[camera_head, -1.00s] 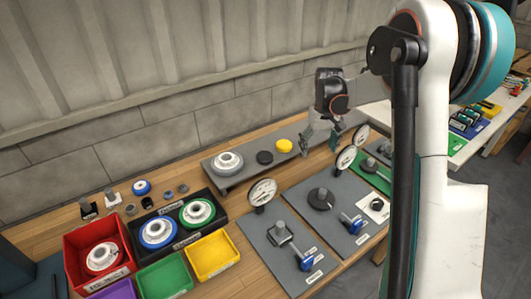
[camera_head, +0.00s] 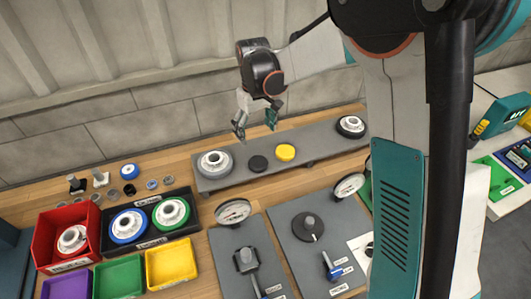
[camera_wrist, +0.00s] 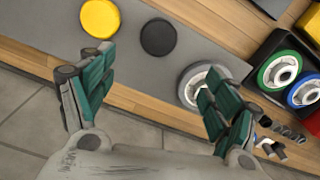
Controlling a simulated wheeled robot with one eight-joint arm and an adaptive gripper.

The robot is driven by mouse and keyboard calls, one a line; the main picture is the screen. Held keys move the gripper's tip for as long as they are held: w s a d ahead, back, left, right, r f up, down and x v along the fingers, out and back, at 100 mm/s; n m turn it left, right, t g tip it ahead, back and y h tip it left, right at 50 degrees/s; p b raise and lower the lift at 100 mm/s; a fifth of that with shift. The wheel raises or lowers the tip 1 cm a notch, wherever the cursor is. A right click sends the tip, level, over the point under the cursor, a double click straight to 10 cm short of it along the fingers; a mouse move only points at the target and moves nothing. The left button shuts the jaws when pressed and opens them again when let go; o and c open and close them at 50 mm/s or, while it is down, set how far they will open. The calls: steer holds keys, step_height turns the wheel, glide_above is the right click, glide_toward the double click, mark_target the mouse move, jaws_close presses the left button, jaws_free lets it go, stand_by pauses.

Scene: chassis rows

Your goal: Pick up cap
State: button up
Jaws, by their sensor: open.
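Two round flat discs that look like caps lie on the grey raised shelf (camera_head: 325,146). One is a black cap (camera_head: 258,163) and the other is a yellow cap (camera_head: 285,152); I cannot tell which one the task means. In the wrist view the yellow cap (camera_wrist: 100,18) is at the upper left and the black cap (camera_wrist: 158,37) is at the upper middle. My gripper (camera_head: 256,122) is open and empty, above and behind the caps, apart from them. In the wrist view its two green-padded fingers (camera_wrist: 150,100) are spread wide, with the shelf beyond them.
A grey-rimmed wheel (camera_head: 215,164) stands left of the caps, and another wheel (camera_head: 351,126) is at the shelf's right end. A black tray (camera_head: 150,221) with wheels, a red bin (camera_head: 45,240) and dial gauges (camera_head: 233,212) stand in front. The wall is close behind.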

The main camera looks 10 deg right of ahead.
steer(key=b, duration=0.2)
glide_above(258, 160)
steer(key=f, duration=0.8)
steer(key=shift+s+a+f, duration=0.2)
steer(key=shift+a+f, duration=0.05)
steer(key=shift+a, duration=0.05)
steer(key=shift+w+d+f+b, duration=0.15)
steer(key=shift+f+b, duration=1.1)
steer(key=shift+f, duration=1.4)
steer(key=c, duration=1)
